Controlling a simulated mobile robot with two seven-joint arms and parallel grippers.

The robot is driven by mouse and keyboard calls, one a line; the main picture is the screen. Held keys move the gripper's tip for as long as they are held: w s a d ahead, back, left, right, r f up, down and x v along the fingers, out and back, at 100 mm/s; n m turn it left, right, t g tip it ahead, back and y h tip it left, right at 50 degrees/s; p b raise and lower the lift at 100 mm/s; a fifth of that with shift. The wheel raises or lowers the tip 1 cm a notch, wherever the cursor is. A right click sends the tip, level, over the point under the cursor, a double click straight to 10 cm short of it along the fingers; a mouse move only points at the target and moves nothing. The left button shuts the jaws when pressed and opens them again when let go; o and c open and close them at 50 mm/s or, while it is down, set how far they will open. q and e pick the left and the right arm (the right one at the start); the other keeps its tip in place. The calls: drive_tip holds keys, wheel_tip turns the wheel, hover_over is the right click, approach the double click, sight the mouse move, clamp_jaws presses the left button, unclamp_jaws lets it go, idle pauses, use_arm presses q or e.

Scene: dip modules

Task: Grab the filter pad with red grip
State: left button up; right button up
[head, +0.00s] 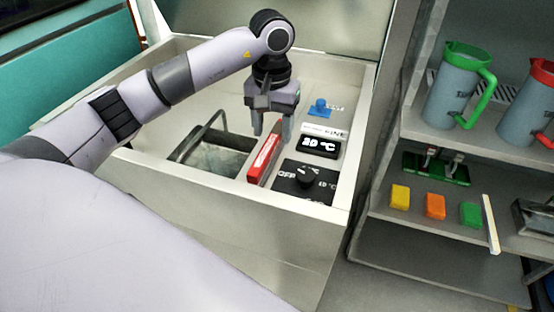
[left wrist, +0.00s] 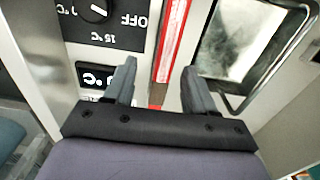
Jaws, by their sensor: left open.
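A long red piece with a pale strip, which looks like the red grip of the filter pad (head: 264,158), sits in the steel top between the basin and the control panel. In the left wrist view the red grip (left wrist: 172,45) runs away from me, between the lines of the two fingers. My left gripper (head: 271,134) is open, points down and hangs just above the far end of the grip. Its fingers also show in the left wrist view (left wrist: 159,67), with nothing between them. Any pad below the grip is hidden. My right gripper is not in view.
A basin with a wire-handled basket (head: 215,158) lies left of the grip. A black dial (head: 306,178) and a temperature display (head: 318,146) lie right, with a blue knob (head: 320,107) behind. Shelves at right hold jugs (head: 458,90) and coloured blocks (head: 435,206).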

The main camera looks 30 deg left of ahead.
sight(269, 144)
use_arm(q)
drive_tip(key=shift+s+a+f, duration=0.15)
drive_tip(key=shift+s+f, duration=0.05)
drive_tip(key=shift+f, duration=0.6)
drive_tip(key=shift+a+f+p, duration=0.2)
drive_tip(key=shift+f+p, duration=0.35)
drive_tip(key=shift+f, duration=1.75)
clamp_jaws()
